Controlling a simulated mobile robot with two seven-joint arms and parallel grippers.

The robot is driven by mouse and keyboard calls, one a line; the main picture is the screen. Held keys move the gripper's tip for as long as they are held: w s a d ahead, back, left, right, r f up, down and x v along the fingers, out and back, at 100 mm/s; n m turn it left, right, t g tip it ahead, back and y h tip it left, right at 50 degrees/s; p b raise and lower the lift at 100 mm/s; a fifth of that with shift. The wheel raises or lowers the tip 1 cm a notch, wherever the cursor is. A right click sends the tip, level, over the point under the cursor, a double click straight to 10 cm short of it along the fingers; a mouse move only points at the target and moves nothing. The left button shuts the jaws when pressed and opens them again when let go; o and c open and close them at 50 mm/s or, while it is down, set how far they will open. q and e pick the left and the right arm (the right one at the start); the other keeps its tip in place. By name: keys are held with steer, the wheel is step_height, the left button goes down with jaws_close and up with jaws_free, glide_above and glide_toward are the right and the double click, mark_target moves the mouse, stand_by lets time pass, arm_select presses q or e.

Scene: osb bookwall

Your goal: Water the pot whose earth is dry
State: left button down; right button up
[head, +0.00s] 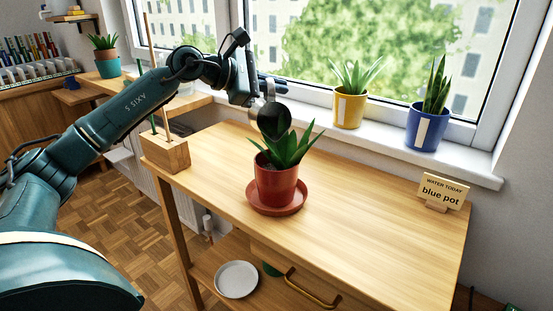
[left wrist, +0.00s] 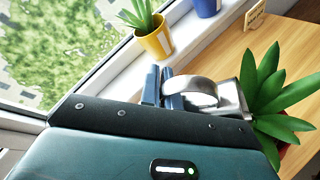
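My left gripper (head: 254,88) seems shut on a small silver metal can (head: 259,104), held above and behind the red pot (head: 276,184). The can also shows in the left wrist view (left wrist: 228,97), beside the blue fingers. The red pot holds a leafy plant and stands on a red saucer (head: 290,209) on the table. A yellow pot (head: 347,112) and a blue pot (head: 426,132), each with a plant and a white strip, stand on the windowsill. A card (head: 441,191) reads "WATER TODAY blue pot". I cannot make out the earth in the pots. My right gripper is out of view.
A wooden block (head: 165,153) with upright sticks stands at the table's left edge. A white plate (head: 236,279) lies on the lower shelf. A potted plant (head: 107,66) stands further back left. The table's right half is clear up to the card.

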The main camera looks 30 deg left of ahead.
mark_target(269, 108)
arm_select(q)
steer(key=shift+s+d+r+m+b, duration=0.2)
steer(key=shift+r+m+b, duration=0.1)
steer(key=shift+r+m, duration=0.15)
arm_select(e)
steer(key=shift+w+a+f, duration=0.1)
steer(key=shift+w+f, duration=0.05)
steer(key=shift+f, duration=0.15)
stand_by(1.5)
